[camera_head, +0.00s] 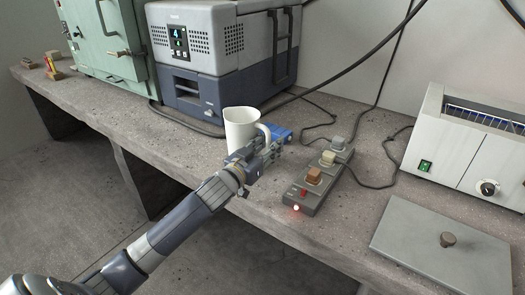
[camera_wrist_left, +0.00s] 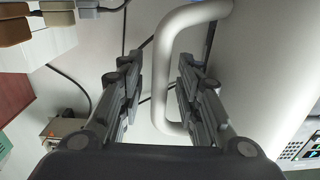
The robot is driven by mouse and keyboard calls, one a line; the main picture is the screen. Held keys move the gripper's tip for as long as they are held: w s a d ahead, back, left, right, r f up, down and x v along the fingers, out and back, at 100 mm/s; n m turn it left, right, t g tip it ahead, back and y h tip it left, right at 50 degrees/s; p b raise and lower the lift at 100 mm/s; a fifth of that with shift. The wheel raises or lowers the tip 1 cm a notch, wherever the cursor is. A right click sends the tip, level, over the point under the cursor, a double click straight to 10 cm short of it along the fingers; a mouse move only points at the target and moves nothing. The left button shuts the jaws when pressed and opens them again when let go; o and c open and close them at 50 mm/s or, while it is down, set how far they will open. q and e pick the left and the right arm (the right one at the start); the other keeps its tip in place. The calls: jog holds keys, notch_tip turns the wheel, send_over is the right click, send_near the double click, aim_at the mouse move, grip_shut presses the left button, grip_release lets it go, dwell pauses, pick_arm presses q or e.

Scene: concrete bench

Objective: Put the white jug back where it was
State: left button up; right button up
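The white jug (camera_head: 240,127) is upright at the bench's front part, before the grey-blue cooler box, its handle to the right. My left gripper (camera_head: 262,158) is in front of the jug and hides its lower part, so I cannot tell whether its base touches the bench. In the left wrist view the jug's pale handle (camera_wrist_left: 161,75) lies between the two spread fingers of my left gripper (camera_wrist_left: 157,85), with a gap beside it. The gripper looks open around the handle. My right gripper is not in view.
A power strip (camera_head: 313,198) with several plugs lies right of the jug. The cooler box (camera_head: 200,60) stands at the back, a white appliance (camera_head: 440,150) at the right, a grey plate (camera_head: 430,255) at front right. Cables cross the bench (camera_head: 180,150).

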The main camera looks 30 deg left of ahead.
pick_arm(q)
jog(key=s, duration=1.2)
jog(key=shift+a+p, duration=0.4)
jog(key=shift+p, duration=0.05)
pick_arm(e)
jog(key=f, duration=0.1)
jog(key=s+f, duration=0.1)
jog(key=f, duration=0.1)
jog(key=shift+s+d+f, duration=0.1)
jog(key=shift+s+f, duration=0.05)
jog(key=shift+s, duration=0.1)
